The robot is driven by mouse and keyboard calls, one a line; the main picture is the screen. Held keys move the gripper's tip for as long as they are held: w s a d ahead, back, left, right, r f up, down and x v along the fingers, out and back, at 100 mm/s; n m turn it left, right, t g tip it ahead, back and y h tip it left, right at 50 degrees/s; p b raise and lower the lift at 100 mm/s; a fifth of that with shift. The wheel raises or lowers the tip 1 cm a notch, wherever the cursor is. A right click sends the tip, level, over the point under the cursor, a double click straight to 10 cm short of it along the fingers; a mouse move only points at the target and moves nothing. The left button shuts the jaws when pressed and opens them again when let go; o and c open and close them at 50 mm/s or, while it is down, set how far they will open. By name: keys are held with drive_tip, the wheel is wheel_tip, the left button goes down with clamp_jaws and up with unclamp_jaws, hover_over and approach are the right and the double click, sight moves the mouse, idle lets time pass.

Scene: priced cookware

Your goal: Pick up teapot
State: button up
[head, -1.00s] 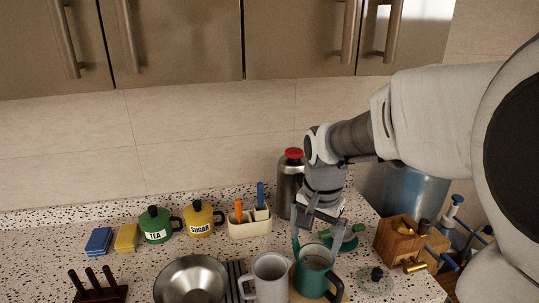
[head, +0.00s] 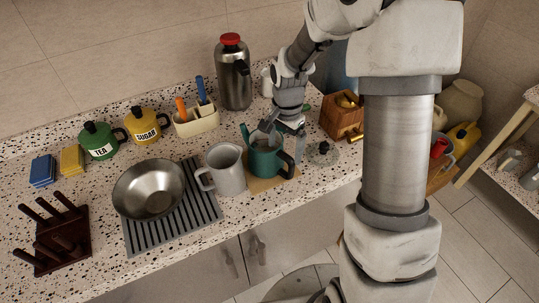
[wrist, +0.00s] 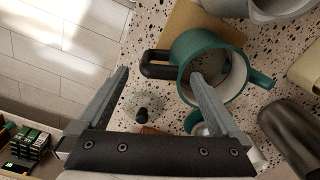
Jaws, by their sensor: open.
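The teal teapot (head: 262,162) stands upright and open-topped on a wooden board, with its black handle toward the right and its spout toward the left. In the wrist view the teapot (wrist: 236,92) shows its open mouth and the black handle (wrist: 158,66). My gripper (head: 286,128) is open and empty, just above and behind the teapot. In the wrist view my gripper (wrist: 160,76) has its right finger overlapping the teapot's mouth and its left finger beyond the handle. I cannot tell whether either finger touches or how deep it reaches.
A grey pitcher (head: 225,172) stands close left of the teapot. A glass lid with a dark knob (head: 322,151) lies to its right. A wooden box (head: 341,121) and a steel flask (head: 233,85) stand behind. A steel bowl (head: 148,190) sits on a striped mat farther left.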

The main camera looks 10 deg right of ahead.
sight(284, 157)
wheel_tip(284, 157, down, 4)
drive_tip(key=shift+f, duration=0.15)
drive_tip(key=shift+w+d+f+p, duration=0.15)
drive_tip(key=shift+f+p, duration=0.2)
drive_tip(key=shift+f, duration=1)
drive_tip(key=shift+s+d+f+p, duration=0.1)
drive_tip(key=shift+f+p, duration=0.2)
drive_tip(key=shift+f, duration=1)
drive_tip(key=shift+w, duration=0.1)
clamp_jaws()
